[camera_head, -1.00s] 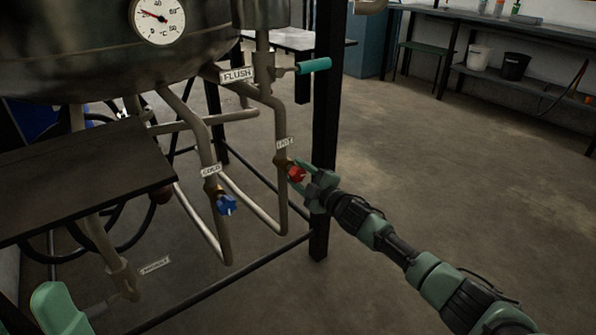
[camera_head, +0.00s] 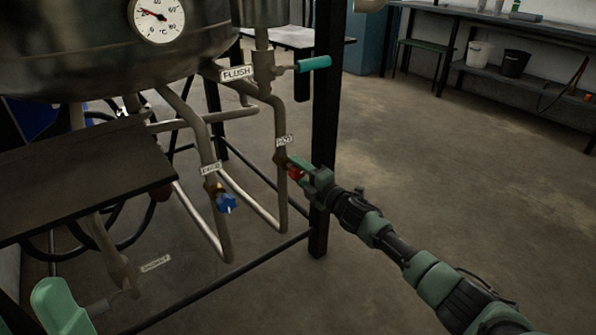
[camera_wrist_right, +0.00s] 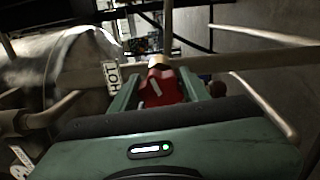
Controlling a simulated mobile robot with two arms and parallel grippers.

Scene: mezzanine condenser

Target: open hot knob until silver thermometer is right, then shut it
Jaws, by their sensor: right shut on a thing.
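The red hot knob (camera_head: 294,173) sits on a valve on the thin pipe below the HOT label (camera_head: 284,141). My right gripper (camera_head: 299,169) is shut on this knob, which is partly hidden by the fingers. In the right wrist view the red knob (camera_wrist_right: 158,88) with a pale mark lies between the fingers, beside the HOT label (camera_wrist_right: 112,77). The silver-rimmed thermometer (camera_head: 158,18) is on the tank at the top left. Its thin needle points to the upper left; the exact reading is too small to tell. My left gripper is not visible.
A blue knob (camera_head: 226,203) is on the left pipe under its label (camera_head: 210,168). A teal handle (camera_head: 314,63) is by the FLUSH label (camera_head: 237,73). A black post (camera_head: 323,120) stands just behind my right gripper. The floor to the right is clear.

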